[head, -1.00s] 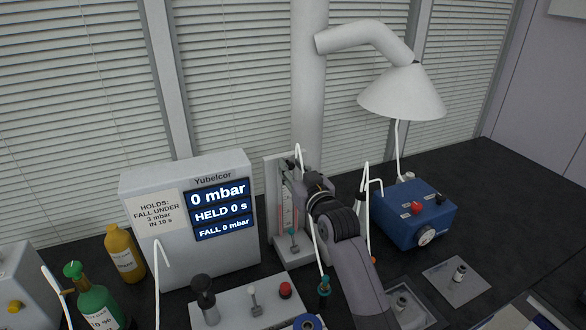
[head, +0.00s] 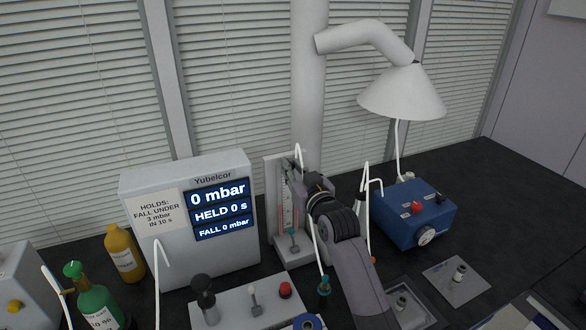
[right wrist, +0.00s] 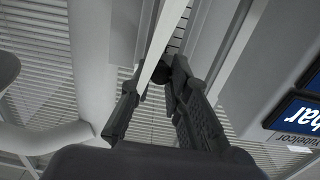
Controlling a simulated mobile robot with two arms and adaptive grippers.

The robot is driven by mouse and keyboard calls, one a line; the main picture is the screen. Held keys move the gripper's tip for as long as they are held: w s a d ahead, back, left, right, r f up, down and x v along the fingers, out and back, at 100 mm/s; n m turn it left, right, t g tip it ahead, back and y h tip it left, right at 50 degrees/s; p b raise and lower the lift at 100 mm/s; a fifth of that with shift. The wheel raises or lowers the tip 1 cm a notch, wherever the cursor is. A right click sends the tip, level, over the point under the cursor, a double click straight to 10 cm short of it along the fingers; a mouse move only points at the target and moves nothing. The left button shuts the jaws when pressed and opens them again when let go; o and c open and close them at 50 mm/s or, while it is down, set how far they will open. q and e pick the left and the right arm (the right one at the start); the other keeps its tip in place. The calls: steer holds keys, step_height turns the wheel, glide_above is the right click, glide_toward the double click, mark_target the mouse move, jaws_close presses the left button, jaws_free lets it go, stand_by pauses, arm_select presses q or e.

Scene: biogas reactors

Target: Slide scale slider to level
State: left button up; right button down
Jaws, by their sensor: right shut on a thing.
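The upright scale (head: 286,212) is a pale board with a white strip and red markings, standing in front of the window blinds. My right gripper (head: 296,170) is at the upper part of this board, and its arm hides part of the board's right side. In the right wrist view, the right gripper (right wrist: 160,80) is shut on a small dark piece that looks like the scale slider (right wrist: 157,92). A white tube passes in front of the fingers there. The slider is hidden in the head view. My left gripper is not in view.
A grey display box (head: 150,240) reading 0 mbar stands left of the scale. A blue box (head: 410,220) is to the right, with a white lamp-like hood (head: 402,95) above. Bottles stand at left.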

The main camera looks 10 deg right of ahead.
steer(key=shift+f, duration=0.55)
steer(key=c, duration=1.5)
jaws_free()
steer(key=s, duration=0.4)
steer(key=s+d, duration=0.1)
steer(key=s, duration=0.3)
steer(key=s+d, duration=0.1)
steer(key=s, duration=0.2)
steer(key=shift+s+d, duration=0.2)
steer(key=shift+s, duration=0.2)
